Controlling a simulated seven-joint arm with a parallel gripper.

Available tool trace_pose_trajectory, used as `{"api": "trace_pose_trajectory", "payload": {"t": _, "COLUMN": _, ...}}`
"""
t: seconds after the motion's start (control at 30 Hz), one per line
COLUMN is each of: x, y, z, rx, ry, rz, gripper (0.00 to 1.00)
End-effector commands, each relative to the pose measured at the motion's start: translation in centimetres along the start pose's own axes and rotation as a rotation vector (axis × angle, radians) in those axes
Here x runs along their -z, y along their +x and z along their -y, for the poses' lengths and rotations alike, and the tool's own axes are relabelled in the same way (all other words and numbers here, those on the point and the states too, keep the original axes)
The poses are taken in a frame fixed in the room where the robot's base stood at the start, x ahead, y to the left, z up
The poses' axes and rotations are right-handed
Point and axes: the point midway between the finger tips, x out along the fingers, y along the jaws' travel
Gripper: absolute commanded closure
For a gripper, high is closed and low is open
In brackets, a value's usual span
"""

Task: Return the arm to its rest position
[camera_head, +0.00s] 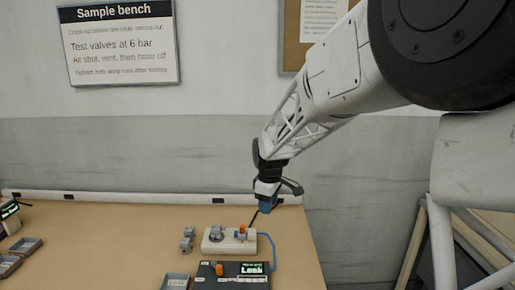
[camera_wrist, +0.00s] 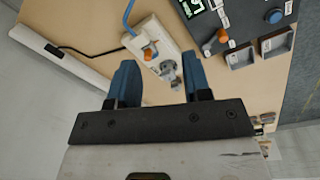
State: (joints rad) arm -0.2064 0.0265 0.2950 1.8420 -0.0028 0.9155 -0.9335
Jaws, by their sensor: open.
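My gripper (camera_head: 266,206) hangs at the end of my white lattice arm, over the back right part of the bench. In the wrist view its two blue fingers (camera_wrist: 161,78) are wide apart, with nothing held between them. A white block (camera_head: 243,246) with a grey round fitting (camera_head: 216,233) and an orange knob (camera_head: 242,229) lies on the bench, left of and nearer than the gripper in the head view. In the wrist view the block (camera_wrist: 140,42) and its fitting (camera_wrist: 168,70) show beyond the fingers, apart from them.
A dark test box (camera_head: 245,282) with a screen reading "Leak" stands in front of the block, and a blue hose (camera_head: 273,252) curves beside them. Small grey parts (camera_head: 186,240) lie to the left. A white rail (camera_head: 130,197) runs along the bench's back. The bench's left middle (camera_head: 100,240) is clear.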

Motion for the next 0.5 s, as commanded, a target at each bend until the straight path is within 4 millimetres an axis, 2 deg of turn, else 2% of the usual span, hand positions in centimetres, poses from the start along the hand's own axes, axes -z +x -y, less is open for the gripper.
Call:
{"api": "trace_pose_trajectory", "payload": {"t": 0.03, "x": -1.2, "y": -1.1, "z": 0.7, "rx": -0.007, "ry": 0.033, "rz": -0.004, "gripper": 0.55}}
{"api": "trace_pose_trajectory", "payload": {"t": 0.2, "x": -4.8, "y": -3.5, "z": 3.2, "rx": -0.021, "ry": 0.151, "rz": -0.014, "gripper": 0.55}}
{"api": "trace_pose_trajectory", "payload": {"t": 0.5, "x": -10.9, "y": -6.9, "z": 8.0, "rx": -0.045, "ry": 0.358, "rz": -0.034, "gripper": 0.55}}
